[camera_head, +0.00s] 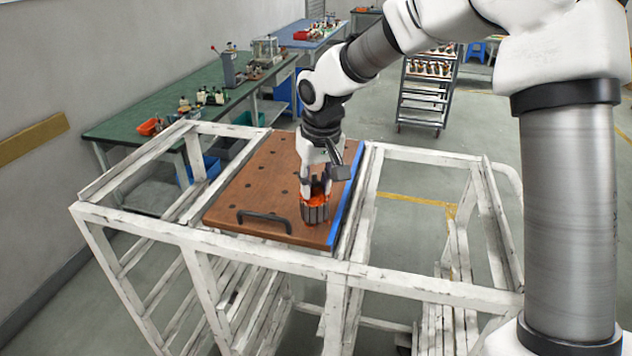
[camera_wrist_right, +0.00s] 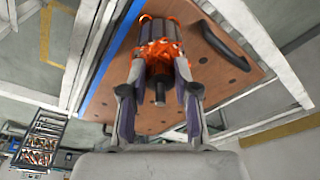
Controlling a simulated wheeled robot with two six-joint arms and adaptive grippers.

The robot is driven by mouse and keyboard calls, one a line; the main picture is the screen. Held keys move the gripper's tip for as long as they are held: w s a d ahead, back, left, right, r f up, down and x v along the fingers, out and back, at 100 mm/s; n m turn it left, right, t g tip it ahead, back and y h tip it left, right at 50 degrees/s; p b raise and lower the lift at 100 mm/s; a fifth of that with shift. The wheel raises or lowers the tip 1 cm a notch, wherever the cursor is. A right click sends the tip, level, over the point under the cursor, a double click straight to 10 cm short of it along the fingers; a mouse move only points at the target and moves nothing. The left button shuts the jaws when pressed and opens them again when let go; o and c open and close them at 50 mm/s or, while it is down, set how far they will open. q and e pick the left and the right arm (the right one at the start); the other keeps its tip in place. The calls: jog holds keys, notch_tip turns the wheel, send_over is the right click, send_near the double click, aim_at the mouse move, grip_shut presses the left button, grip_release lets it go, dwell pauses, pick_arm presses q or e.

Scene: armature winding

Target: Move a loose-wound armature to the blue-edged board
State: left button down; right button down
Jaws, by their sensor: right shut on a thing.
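The armature (camera_head: 315,213) has a dark slotted core and orange windings, and stands upright at the front right of the brown board, close to the blue edge. Its windings and shaft show in the right wrist view (camera_wrist_right: 159,92). The blue-edged board (camera_head: 250,188) lies on the white frame and has several holes and a black handle. My right gripper (camera_head: 315,190) points down and is shut on the armature, with one finger on each side of it. The core's base is at the board surface; I cannot tell whether it touches. My left gripper is not in view.
The board's black handle (camera_head: 264,220) is left of the armature. The white frame (camera_head: 290,256) has open bays on both sides of the board. A green workbench (camera_head: 160,105) with tools and an orange bin stands behind left. A rack of armatures (camera_head: 427,88) stands at the back.

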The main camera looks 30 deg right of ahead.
jog(key=shift+f, duration=0.1)
dwell(0.6)
jog(key=c, duration=0.8)
grip_release()
jog(key=shift+f, duration=0.1)
jog(key=r, duration=0.4)
jog(key=s+r, duration=0.1)
jog(key=r, duration=0.3)
jog(key=s+r, duration=0.1)
jog(key=r, duration=0.3)
jog(key=shift+a, duration=0.25)
jog(key=r, duration=0.5)
jog(key=s+r, duration=0.1)
jog(key=r, duration=0.1)
jog(key=shift+a+r, duration=0.1)
jog(key=shift+r, duration=0.05)
